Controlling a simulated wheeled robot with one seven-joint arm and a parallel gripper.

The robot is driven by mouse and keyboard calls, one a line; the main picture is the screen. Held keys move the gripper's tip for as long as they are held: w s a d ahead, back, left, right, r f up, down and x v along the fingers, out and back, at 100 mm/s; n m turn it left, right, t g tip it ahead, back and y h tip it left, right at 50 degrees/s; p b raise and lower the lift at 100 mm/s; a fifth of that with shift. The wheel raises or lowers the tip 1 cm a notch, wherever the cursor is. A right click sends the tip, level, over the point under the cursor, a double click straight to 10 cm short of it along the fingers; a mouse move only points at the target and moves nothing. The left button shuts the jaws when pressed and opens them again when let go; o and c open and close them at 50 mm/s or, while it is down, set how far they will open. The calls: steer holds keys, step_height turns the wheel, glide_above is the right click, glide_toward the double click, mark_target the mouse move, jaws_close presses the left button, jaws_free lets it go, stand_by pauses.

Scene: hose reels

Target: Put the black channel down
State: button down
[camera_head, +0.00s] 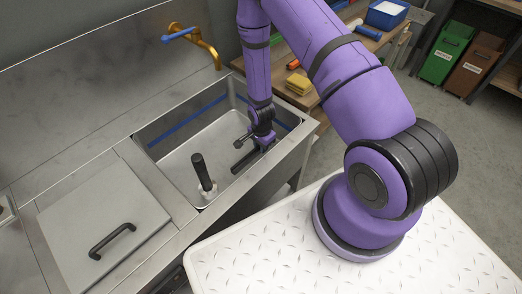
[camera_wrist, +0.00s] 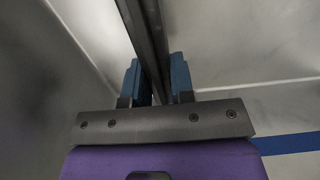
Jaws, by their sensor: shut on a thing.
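The black channel (camera_wrist: 148,42) is a long dark bar, seen in the wrist view running up from between my gripper's fingers. My gripper (camera_wrist: 156,84) is shut on it, with one blue finger pad on each side. In the head view my gripper (camera_head: 254,150) reaches down inside the steel sink basin (camera_head: 165,172), near its right side. The channel (camera_head: 243,164) shows there as a short dark piece low in the basin. I cannot tell whether it touches the basin floor.
A black-handled tool with a pale base (camera_head: 203,177) stands upright in the basin, left of my gripper. A brass tap (camera_head: 205,45) is above the back. A lid with a black handle (camera_head: 105,225) lies left of the basin. A wooden bench (camera_head: 300,95) stands to the right.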

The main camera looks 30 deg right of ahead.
steer(key=shift+f, duration=1.5)
steer(key=shift+f, duration=0.1)
steer(key=c, duration=1)
jaws_free()
